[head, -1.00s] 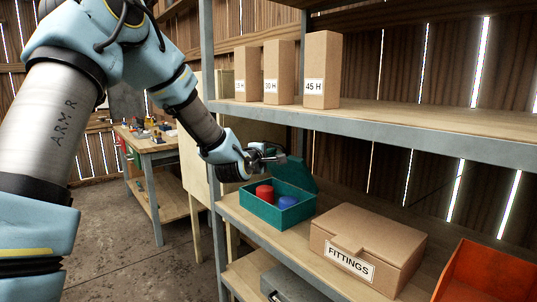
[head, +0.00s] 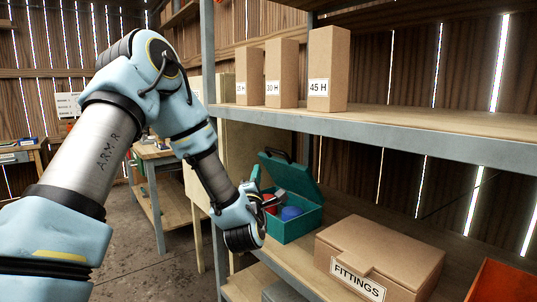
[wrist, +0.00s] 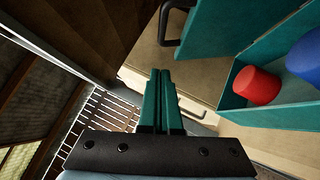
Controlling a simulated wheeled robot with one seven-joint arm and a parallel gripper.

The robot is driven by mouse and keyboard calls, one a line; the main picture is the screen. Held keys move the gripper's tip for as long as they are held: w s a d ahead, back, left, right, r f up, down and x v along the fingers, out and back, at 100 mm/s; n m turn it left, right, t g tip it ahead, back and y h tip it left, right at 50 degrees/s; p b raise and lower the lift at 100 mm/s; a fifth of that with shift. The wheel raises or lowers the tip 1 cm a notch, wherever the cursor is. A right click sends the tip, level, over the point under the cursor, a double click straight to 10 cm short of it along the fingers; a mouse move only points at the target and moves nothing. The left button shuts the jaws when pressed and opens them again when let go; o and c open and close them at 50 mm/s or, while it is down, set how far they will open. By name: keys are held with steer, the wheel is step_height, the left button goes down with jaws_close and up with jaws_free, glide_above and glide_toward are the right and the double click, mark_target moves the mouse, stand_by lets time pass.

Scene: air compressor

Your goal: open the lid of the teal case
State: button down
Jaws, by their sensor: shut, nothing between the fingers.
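The teal case (head: 300,227) stands on the middle shelf. Its lid (head: 292,175) is raised and leans back at the rear, with a black handle (head: 276,154) on its top edge. A red round item (head: 269,204) and a blue one (head: 291,213) sit inside the case.
A cardboard FITTINGS box (head: 385,248) stands to the right of the case, and an orange bin (head: 503,284) farther right. The upper shelf (head: 420,128) with several tall boxes (head: 328,70) is above. A grey shelf post (head: 209,100) is left of the case.

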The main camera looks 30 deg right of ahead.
mark_target(269, 151)
steer(key=w+d+r+p, duration=0.1)
steer(key=w+d+p, duration=0.1)
steer(key=d, duration=0.1)
steer(key=w+d+r+p, duration=0.1)
steer(key=w+d, duration=0.1)
steer(key=shift+w+r, duration=0.1)
steer(key=shift+r, duration=0.25)
steer(key=shift+w+d, duration=0.1)
steer(key=shift+d, duration=0.4)
steer(key=d+r, duration=0.1)
steer(key=d+r+m+g+b, duration=0.1)
steer(key=d, duration=0.1)
steer(key=w+d+r+m, duration=0.1)
steer(key=d, duration=0.1)
steer(key=shift+g, duration=0.4)
steer(key=shift+d+r, duration=0.3)
steer(key=shift+a+f+y+b, duration=0.1)
steer(key=shift+y+b, duration=0.2)
steer(key=shift+b, duration=0.05)
